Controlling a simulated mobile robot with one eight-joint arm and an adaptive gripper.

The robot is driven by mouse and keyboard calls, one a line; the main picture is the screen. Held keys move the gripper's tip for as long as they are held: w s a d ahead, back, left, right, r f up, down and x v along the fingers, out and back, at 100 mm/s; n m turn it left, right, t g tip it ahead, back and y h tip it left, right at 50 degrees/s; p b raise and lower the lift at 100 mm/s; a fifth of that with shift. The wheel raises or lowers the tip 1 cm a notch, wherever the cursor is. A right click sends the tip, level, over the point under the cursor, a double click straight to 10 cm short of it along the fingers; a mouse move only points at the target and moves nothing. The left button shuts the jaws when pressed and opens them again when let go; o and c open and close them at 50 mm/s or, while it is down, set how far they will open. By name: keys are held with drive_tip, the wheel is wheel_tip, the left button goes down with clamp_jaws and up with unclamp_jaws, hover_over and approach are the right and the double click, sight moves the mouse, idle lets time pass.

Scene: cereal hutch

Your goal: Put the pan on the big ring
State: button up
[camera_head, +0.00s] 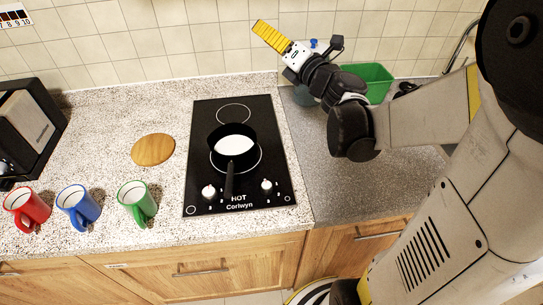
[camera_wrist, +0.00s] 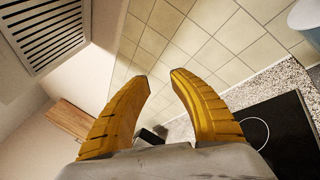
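The black pan (camera_head: 233,145) with a pale inside stands on the black hob (camera_head: 202,180), its handle pointing to the front. It stands over the big ring (camera_head: 259,164), whose line shows at its front and sides. I cannot tell whether it is exactly centred. The small ring (camera_head: 234,106) behind it looks bare. My gripper (camera_head: 271,37) is raised near the back wall, right of and away from the pan. In the wrist view my gripper (camera_wrist: 159,76) has its two yellow fingers apart with nothing between them. A corner of the hob (camera_wrist: 285,140) shows there.
Red (camera_head: 27,206), blue (camera_head: 78,206) and green (camera_head: 138,203) mugs stand front left. A round wooden board (camera_head: 153,150) lies left of the hob. A green tub (camera_head: 372,82) stands at the back right. The grey counter (camera_head: 325,185) right of the hob is clear.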

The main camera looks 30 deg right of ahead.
drive_tip(key=s+d+r+m+g+h, duration=0.1)
drive_tip(key=s+d+r+m+h, duration=0.2)
drive_tip(key=m+h, duration=0.85)
drive_tip(key=s+a+f+m+g+y, duration=0.4)
drive_tip(key=s+f+m, duration=0.4)
drive_tip(key=s+f, duration=0.2)
drive_tip(key=s+a+f+m+g+y, duration=0.3)
drive_tip(key=s+a+f+m+g, duration=0.4)
drive_tip(key=s+a+f+m, duration=0.2)
drive_tip(key=shift+s+f+y, duration=0.35)
drive_tip(key=shift+s, duration=0.6)
drive_tip(key=shift+m, duration=0.25)
